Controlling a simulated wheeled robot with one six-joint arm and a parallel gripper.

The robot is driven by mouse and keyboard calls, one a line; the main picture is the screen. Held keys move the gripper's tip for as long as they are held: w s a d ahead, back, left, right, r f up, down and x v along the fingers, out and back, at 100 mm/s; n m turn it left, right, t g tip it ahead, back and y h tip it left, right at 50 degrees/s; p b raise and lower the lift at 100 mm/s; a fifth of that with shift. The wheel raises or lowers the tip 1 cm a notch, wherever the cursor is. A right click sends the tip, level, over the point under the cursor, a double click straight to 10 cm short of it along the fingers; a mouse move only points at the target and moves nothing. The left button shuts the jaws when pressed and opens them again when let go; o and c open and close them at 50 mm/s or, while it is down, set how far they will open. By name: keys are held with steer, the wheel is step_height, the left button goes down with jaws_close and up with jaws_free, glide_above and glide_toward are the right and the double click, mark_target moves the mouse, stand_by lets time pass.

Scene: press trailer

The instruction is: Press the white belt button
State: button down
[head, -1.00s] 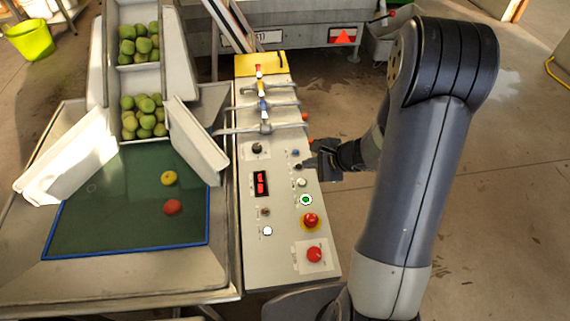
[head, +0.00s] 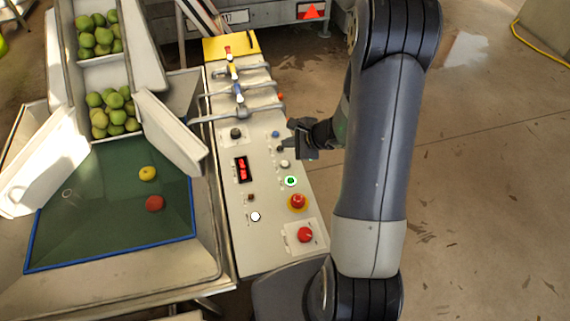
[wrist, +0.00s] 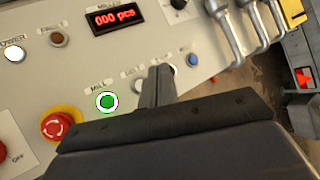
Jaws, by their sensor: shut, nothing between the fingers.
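The white belt button (head: 285,164) is a small pale round button on the sloping grey control panel (head: 262,245), just above the lit green mill button (head: 291,181) in the head view. In the wrist view the BELT label shows beside my fingers, and the button under it is mostly hidden by them. My gripper (head: 290,143) is shut and empty, over the panel's right edge near a dark knob (head: 280,149), slightly above the belt button. Its closed fingertips (wrist: 160,70) lie between the green button (wrist: 107,102) and a blue button (wrist: 194,60). I cannot tell whether they touch the panel.
A red emergency stop (head: 297,202), a red knob (head: 305,234) and a white power button (head: 255,216) are lower on the panel. Metal levers (head: 240,112) cross its upper part. A fruit conveyor stands left. The floor at right is clear.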

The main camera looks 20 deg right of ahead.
steer(key=b, duration=0.3)
glide_above(288, 166)
step_height(288, 166, down, 5)
steer(key=shift+d+f, duration=0.1)
steer(key=shift+f, duration=0.1)
steer(key=shift+f+b, duration=0.75)
steer(key=shift+b, duration=0.25)
steer(key=shift+f, duration=0.15)
stand_by(0.8)
steer(key=shift+f+b, duration=0.3)
steer(key=shift+b, duration=0.45)
